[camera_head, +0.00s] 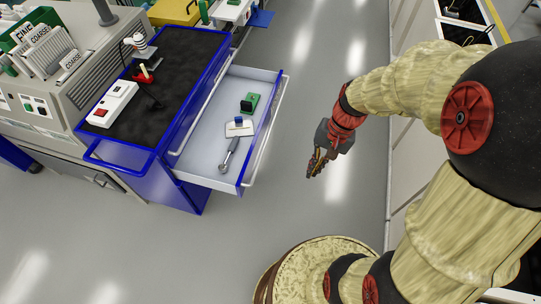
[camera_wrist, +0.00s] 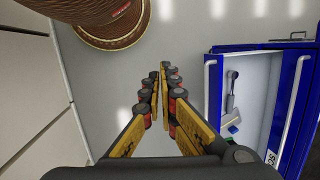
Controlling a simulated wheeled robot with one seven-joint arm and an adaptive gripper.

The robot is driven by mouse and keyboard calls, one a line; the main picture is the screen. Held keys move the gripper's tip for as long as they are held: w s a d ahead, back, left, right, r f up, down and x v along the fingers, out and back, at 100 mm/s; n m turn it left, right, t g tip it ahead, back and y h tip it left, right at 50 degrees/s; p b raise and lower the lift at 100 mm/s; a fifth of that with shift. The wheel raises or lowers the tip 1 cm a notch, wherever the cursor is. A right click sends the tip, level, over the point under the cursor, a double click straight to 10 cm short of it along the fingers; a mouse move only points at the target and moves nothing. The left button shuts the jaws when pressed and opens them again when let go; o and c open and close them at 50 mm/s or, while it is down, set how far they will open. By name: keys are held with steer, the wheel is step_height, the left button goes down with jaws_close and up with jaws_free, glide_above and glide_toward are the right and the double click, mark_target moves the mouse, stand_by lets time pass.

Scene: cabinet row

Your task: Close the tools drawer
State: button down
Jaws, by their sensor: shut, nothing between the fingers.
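The tools drawer (camera_head: 204,166) is pulled out of the blue cart (camera_head: 168,190) at the left of the head view. Inside lie a wrench (camera_head: 229,154), a white item with a blue part (camera_head: 239,127) and a green block (camera_head: 250,103). A pale handle bar (camera_head: 268,130) runs along its front edge. In the wrist view the open drawer (camera_wrist: 252,85) is at the right, with its handle (camera_wrist: 207,92) facing my gripper. My gripper (camera_head: 312,172) is right of the drawer front, apart from it, over the floor. In the wrist view its fingers (camera_wrist: 165,70) are shut and empty.
A power strip (camera_head: 113,104) and a small red-based item (camera_head: 143,74) lie on the cart's black top. A grey machine (camera_head: 90,50) stands behind the cart. Pale cabinets (camera_head: 405,150) line the right. The floor between is clear.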

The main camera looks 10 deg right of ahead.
steer(key=w+f+m+t+y+p, duration=0.1)
steer(key=w+f+m+y, duration=0.2)
steer(key=f, duration=0.4)
steer(key=w+f+m+p, duration=0.1)
steer(key=w+f+m, duration=0.2)
steer(key=f+m, duration=0.25)
steer(key=w+f+m+t+y+p, duration=0.1)
steer(key=w+f+m+y, duration=0.2)
steer(key=f, duration=0.4)
steer(key=w+d+f+m+t+h, duration=0.1)
steer(key=w+d+f+m+t, duration=0.15)
steer(key=w+m, duration=0.5)
steer(key=w+a+f+n+b, duration=0.1)
steer(key=w+a+f+b, duration=0.3)
steer(key=a, duration=0.5)
steer(key=shift+w+a+f+t, duration=0.3)
steer(key=shift+w+f+t, duration=0.15)
steer(key=shift+w+f, duration=1.05)
steer(key=shift+w+r, duration=0.1)
